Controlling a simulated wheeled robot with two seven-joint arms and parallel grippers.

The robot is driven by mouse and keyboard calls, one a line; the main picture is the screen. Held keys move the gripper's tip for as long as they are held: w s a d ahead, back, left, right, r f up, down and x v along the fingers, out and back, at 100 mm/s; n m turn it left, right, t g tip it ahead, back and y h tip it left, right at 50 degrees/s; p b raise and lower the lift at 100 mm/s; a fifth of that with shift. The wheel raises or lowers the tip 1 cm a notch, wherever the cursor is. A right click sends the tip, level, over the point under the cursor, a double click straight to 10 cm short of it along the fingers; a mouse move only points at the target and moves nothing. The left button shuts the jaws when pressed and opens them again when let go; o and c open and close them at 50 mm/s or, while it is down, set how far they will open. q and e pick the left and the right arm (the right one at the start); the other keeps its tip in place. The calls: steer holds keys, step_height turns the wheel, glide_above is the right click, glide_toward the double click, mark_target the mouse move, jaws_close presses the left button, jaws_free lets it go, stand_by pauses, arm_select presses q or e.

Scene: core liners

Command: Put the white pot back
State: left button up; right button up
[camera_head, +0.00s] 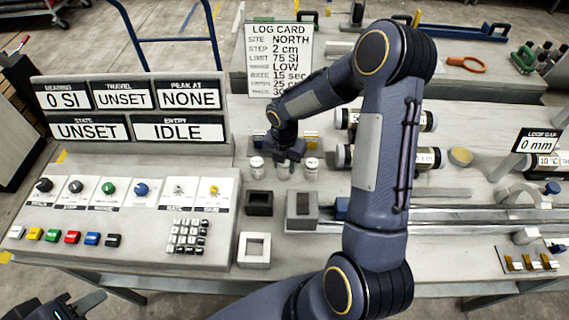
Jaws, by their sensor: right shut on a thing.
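Three small white pots stand close together in a row at the middle of the bench: a left pot (257,168), a middle pot (284,171) and a right pot (312,169). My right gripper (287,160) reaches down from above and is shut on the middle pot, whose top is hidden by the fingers. I cannot tell whether this pot touches the surface. My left gripper (88,304) shows only partly at the bottom left corner, away from the pots. Its opening cannot be made out.
A dark square block (259,203) and a grey block (302,211) stand in front of the pots, with a white square frame (254,249) nearer. The control panel (130,215) fills the left. Core tubes (425,158) lie right, partly behind my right arm. A log card (279,60) stands behind.

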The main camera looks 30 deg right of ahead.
steer(key=shift+f, duration=0.2)
steer(key=o, duration=1.1)
step_height(320, 180, up, 12)
steer(key=s+a+r+m+t+y, duration=0.1)
steer(key=s+a+r+m+t, duration=0.1)
steer(key=s+r+m, duration=0.85)
steer(key=s+a+m+t+y, duration=0.1)
steer(key=s+m, duration=0.3)
steer(key=m, duration=0.1)
steer(key=s+a+f+m+t+y, duration=0.1)
steer(key=s+a+m, duration=0.1)
steer(key=m, duration=0.4)
steer(key=s+a+m+t, duration=0.1)
steer(key=s+a+m, duration=0.1)
steer(key=s+m, duration=0.3)
steer(key=shift+s+a+f+m+t+y, duration=0.2)
steer(key=shift+s+f+m+t+y, duration=0.1)
steer(key=shift+y, duration=0.1)
